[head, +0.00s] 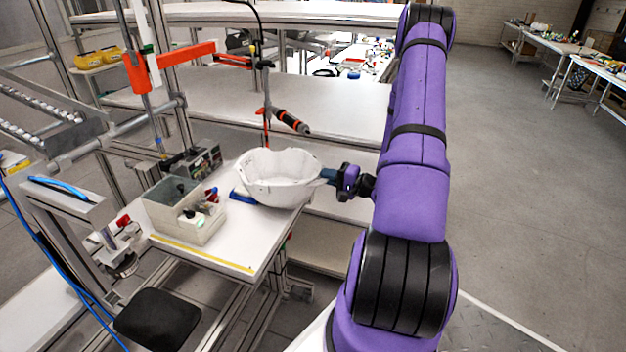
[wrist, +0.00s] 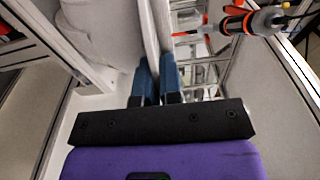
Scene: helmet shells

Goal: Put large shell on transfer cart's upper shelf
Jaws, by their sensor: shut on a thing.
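The large shell (head: 280,178) is a white bowl-like helmet shell, its hollow side up, over the right end of a white workbench (head: 235,245). My gripper (head: 330,178) reaches it from the right and is shut on its rim. In the wrist view the two blue fingers (wrist: 158,82) pinch the shell's thin edge, and the shell (wrist: 105,35) fills the upper left. I cannot tell whether the shell rests on the bench or is slightly above it. Shelves (head: 260,88) stand behind the bench; I cannot tell whether they belong to the transfer cart.
A grey bin (head: 180,212) and dark boxes (head: 195,160) stand left of the shell. A screwdriver tool (head: 290,121) hangs above and behind it. A black stool seat (head: 158,318) is at the front. Open floor (head: 530,190) lies to the right.

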